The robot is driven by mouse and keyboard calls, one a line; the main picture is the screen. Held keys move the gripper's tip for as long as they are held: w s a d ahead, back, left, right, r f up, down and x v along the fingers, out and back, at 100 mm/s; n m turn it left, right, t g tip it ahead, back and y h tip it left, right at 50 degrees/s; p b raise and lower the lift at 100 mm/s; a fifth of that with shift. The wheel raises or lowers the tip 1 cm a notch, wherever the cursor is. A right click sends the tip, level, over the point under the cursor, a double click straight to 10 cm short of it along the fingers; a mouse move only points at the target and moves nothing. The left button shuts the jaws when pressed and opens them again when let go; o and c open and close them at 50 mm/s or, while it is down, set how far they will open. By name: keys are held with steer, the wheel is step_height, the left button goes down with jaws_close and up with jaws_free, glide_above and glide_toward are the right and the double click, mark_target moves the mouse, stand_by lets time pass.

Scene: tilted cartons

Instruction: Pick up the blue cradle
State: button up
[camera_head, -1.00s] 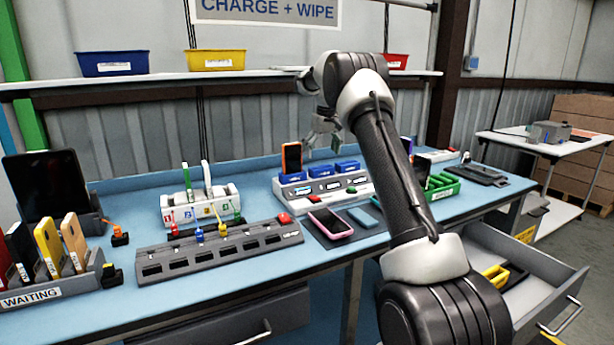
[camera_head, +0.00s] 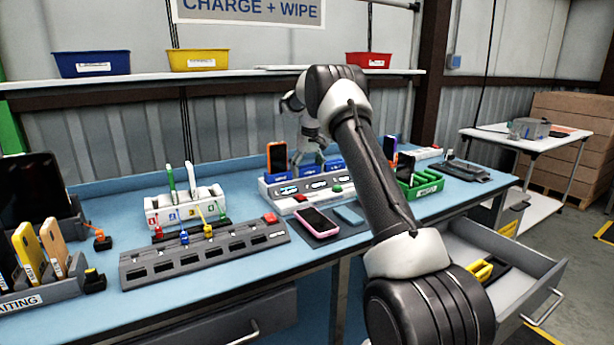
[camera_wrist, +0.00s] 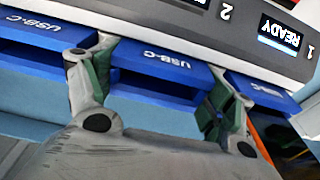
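Three blue cradles marked USB-C sit in a row on the white charging dock (camera_head: 278,196). In the wrist view the middle blue cradle (camera_wrist: 160,72) lies between my two fingers. Another blue cradle (camera_wrist: 32,40) is on the left and one (camera_wrist: 262,92) on the right. My gripper (camera_wrist: 158,95) is open, with green-padded fingertips on either side of the middle cradle; I cannot tell whether they touch it. In the head view my gripper (camera_head: 308,160) is low over the dock and hides part of the cradles. An orange phone (camera_head: 277,157) stands in the left cradle there.
A pink phone (camera_head: 318,221) lies on a dark mat in front of the dock. A grey slotted rack (camera_head: 205,254) is to the left. A green tray (camera_head: 420,184) stands right of my arm. An open drawer (camera_head: 515,265) juts out at the lower right.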

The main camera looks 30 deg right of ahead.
steer(key=shift+c, duration=1)
steer(key=shift+r, duration=0.1)
step_height(320, 180, up, 10)
steer(key=shift+r, duration=0.7)
steer(key=shift+r, duration=0.5)
